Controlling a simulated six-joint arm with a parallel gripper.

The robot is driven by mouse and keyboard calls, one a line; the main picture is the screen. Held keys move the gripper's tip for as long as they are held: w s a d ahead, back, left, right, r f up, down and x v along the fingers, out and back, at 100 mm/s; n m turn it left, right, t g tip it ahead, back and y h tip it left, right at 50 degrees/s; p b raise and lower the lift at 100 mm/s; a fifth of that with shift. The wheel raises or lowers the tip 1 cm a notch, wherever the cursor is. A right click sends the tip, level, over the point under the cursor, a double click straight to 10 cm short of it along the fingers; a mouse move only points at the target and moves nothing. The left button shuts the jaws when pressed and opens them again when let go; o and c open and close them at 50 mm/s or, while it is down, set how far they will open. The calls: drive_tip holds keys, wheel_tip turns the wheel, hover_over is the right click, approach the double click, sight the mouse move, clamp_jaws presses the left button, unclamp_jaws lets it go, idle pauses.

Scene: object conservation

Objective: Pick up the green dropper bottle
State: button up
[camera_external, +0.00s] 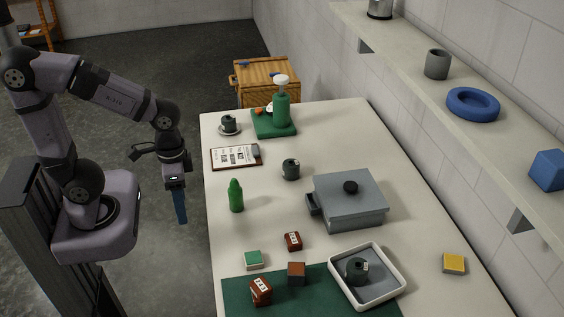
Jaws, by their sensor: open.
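The green dropper bottle (236,196) stands upright near the left edge of the white table, with a pointed top. My gripper (180,208) hangs pointing down to the left of the table edge, apart from the bottle and to its left. It is open and nothing shows between its blue fingers, which overlap in this view. A larger green bottle with a white pump top (282,108) stands on a green board (262,131) at the far end.
A clipboard (222,158) and a dark cup (291,169) lie beyond the bottle. A grey lidded box (350,203) is to its right. Small blocks, a green mat (238,298) and a white tray (338,283) are nearer. A wall shelf (412,72) overhangs the right side.

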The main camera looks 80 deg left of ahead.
drive_tip(key=w+a+f+n+t+h+b, duration=0.1)
drive_tip(key=w+a+n+h+b, duration=0.2)
drive_tip(key=n+h, duration=0.4)
drive_tip(key=w+a+f+n+h+b, duration=0.1)
drive_tip(key=w+f+n+h+b, duration=0.2)
drive_tip(key=n, duration=0.6)
drive_tip(key=w+a+r+n+t+h+b, duration=0.1)
drive_tip(key=w+a+n+t+h+b, duration=0.1)
drive_tip(key=a+n+t, duration=0.5)
drive_tip(key=w+a+r+n+t+h+b, duration=0.15)
drive_tip(key=a+t, duration=0.25)
drive_tip(key=a, duration=0.6)
approach(236, 196)
drive_tip(key=shift+w+a+f+n+g+h+p, duration=0.1)
drive_tip(key=shift+w+f+n+g+h+p, duration=0.25)
drive_tip(key=shift+w+f, duration=0.5)
drive_tip(key=shift+f, duration=0.25)
drive_tip(key=shift+r+p+x, duration=0.15)
drive_tip(key=shift+p+x, duration=0.9)
drive_tip(key=shift+x, duration=0.6)
drive_tip(key=shift+r+p+x, duration=0.15)
drive_tip(key=shift+p+x, duration=0.9)
drive_tip(key=shift+x, duration=0.65)
drive_tip(key=shift+w+f, duration=0.15)
drive_tip(key=shift+w, duration=0.2)
drive_tip(key=c, duration=1.2)
